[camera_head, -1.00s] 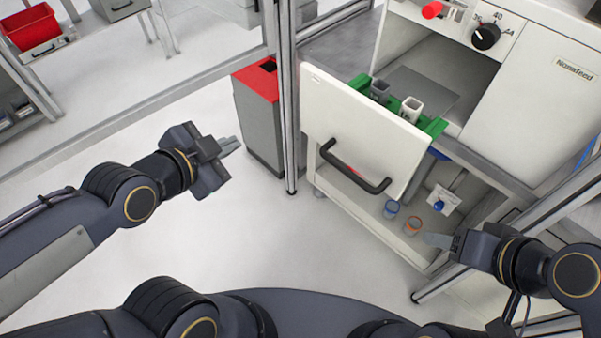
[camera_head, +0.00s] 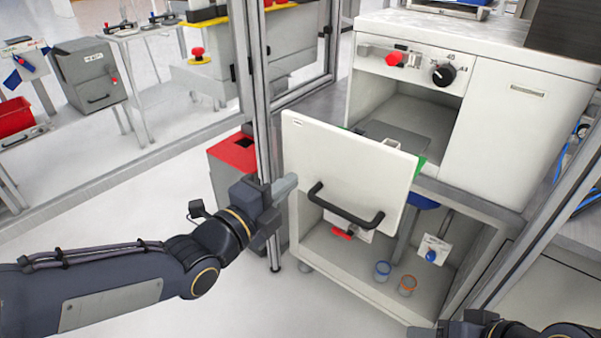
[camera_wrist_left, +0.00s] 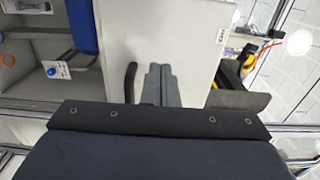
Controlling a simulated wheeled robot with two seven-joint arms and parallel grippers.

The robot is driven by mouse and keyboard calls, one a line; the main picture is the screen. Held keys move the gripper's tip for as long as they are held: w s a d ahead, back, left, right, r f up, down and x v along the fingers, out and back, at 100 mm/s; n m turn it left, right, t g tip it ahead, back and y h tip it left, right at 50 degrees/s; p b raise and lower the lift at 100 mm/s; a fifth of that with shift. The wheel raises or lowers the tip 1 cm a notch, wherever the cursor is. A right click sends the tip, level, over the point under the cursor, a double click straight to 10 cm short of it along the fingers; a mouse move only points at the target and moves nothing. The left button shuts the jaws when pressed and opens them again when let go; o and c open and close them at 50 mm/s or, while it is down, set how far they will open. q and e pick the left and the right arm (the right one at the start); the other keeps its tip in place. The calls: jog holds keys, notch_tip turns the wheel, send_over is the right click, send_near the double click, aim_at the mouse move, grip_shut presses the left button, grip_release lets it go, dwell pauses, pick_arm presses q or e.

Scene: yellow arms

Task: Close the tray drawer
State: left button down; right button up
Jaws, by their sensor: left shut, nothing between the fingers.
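The tray drawer (camera_head: 345,165) has a large white front panel with a black bar handle (camera_head: 345,208). It stands pulled out from the white machine, with a green edge of its tray showing behind the panel. My left gripper (camera_head: 287,186) is shut and empty at the left part of the panel, left of the handle. In the left wrist view its fingers (camera_wrist_left: 160,82) lie over the white panel (camera_wrist_left: 190,35), beside the handle (camera_wrist_left: 130,82). I cannot tell whether they touch the panel. My right gripper (camera_head: 452,330) is only partly in view at the bottom right edge, its fingers unclear.
The white machine (camera_head: 530,120) has a red button and black knob (camera_head: 443,74). A metal post (camera_head: 262,130) and a red-topped grey bin (camera_head: 232,155) stand left of the drawer.

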aim_at(311, 165)
pick_arm(q)
jog(key=shift+x, duration=2.3)
pick_arm(e)
jog(key=shift+r, duration=0.15)
pick_arm(q)
jog(key=shift+w, duration=0.1)
jog(key=shift+w+d, duration=0.15)
jog(key=shift+d, duration=0.05)
jog(key=b+x, duration=0.4)
jog(key=x, duration=0.9)
jog(key=shift+f, duration=0.2)
jog(key=x, duration=1.1)
jog(key=shift+w+d+r, duration=0.15)
jog(key=shift+w, duration=0.15)
jog(key=shift+w+d, duration=0.2)
jog(key=shift+w, duration=0.05)
jog(key=shift+w+r, duration=0.1)
jog(key=shift+r, duration=0.15)
pick_arm(e)
jog(key=f, duration=0.1)
jog(key=w+f, duration=0.1)
jog(key=d+f, duration=0.1)
jog(key=f, duration=0.1)
jog(key=shift+w, duration=0.25)
pick_arm(q)
jog(key=shift+r, duration=0.1)
